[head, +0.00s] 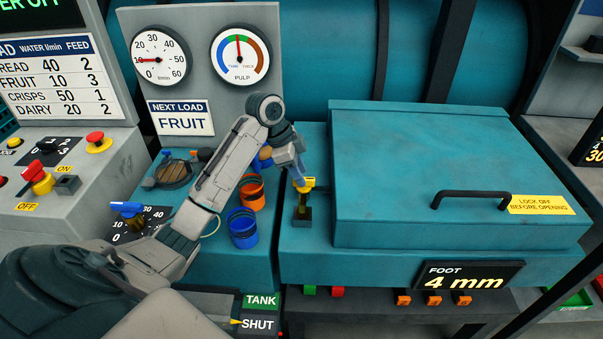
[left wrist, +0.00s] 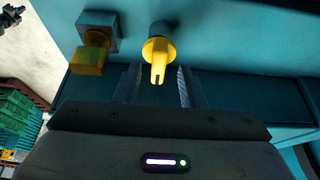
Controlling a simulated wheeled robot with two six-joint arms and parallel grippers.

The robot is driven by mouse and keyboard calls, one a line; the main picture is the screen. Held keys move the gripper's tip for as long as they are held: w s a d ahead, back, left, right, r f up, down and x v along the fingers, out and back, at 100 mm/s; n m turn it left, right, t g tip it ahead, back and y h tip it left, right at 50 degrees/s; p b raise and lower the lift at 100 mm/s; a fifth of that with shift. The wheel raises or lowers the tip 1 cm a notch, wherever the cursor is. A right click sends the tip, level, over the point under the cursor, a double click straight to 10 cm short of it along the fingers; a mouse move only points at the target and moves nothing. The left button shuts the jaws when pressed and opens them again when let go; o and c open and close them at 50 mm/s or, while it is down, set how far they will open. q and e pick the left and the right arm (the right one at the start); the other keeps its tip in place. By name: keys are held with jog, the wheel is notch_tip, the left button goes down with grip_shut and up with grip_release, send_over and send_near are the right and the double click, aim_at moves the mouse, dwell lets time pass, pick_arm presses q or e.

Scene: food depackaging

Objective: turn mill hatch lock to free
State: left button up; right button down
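The mill hatch (head: 430,170) is a teal lid, shut, with a black handle (head: 470,194) and a yellow label reading "LOCK OFF BEFORE OPENING". The yellow hatch lock knob (head: 305,184) is at its left side, partly covered by my left gripper (head: 298,174). In the left wrist view the knob (left wrist: 157,52) has a narrow grip tab pointing toward my gripper. The two fingers of the left gripper (left wrist: 158,88) stand apart, one on each side of the tab, with visible gaps. A yellow block (left wrist: 88,61) on a grey bracket sits beside the knob. My right gripper is out of view.
A blue cup (head: 242,230) and an orange cup (head: 251,194) stand left of the hatch, close to my left arm. A gauge panel (head: 200,95) rises behind. A grey control box (head: 75,185) with switches is at left.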

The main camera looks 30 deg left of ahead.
pick_arm(q)
jog(key=shift+x, duration=0.8)
grip_shut()
jog(key=shift+s+r, duration=0.1)
